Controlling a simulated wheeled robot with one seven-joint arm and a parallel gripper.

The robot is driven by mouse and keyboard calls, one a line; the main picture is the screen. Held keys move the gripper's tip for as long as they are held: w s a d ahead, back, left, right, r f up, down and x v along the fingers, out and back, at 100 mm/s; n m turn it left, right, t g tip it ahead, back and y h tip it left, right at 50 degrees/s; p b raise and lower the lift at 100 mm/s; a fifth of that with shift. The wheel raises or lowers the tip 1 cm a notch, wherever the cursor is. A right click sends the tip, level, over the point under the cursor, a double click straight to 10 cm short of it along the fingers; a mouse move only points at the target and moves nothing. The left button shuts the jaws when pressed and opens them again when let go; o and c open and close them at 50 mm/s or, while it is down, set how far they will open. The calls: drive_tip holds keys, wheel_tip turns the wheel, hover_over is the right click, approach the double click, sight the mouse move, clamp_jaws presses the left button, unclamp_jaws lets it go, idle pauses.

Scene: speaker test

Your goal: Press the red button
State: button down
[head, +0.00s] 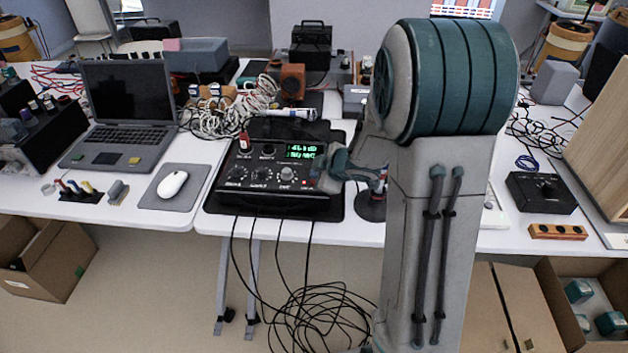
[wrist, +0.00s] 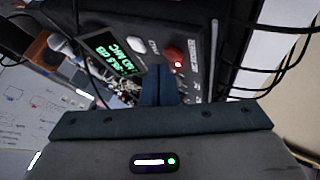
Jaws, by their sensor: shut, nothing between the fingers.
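A black control unit (head: 258,205) with knobs, cables and a green lit display (head: 303,151) lies on the white table. In the wrist view, the red button (wrist: 176,53) sits on its dark panel beside a pale button (wrist: 136,46). My gripper (head: 320,181) is shut and empty over the right side of the unit. In the wrist view, the shut fingers (wrist: 160,72) show just below the red button. I cannot tell whether they touch the panel. In the head view, I cannot make out the red button clearly near my gripper.
A laptop (head: 128,115) and a white mouse (head: 172,184) on a grey pad stand to the left. Tangled white cables (head: 225,108) lie behind the unit. A black box with a knob (head: 541,192) stands on the right. Black cables hang off the front edge.

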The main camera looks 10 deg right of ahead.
drive_tip(key=shift+f+b, duration=0.35)
drive_tip(key=shift+f, duration=0.1)
idle(0.3)
drive_tip(key=shift+r, duration=0.15)
drive_tip(key=shift+r+p, duration=0.8)
drive_tip(key=shift+p, duration=0.3)
wheel_tip(320, 180, up, 6)
drive_tip(key=p, duration=0.6)
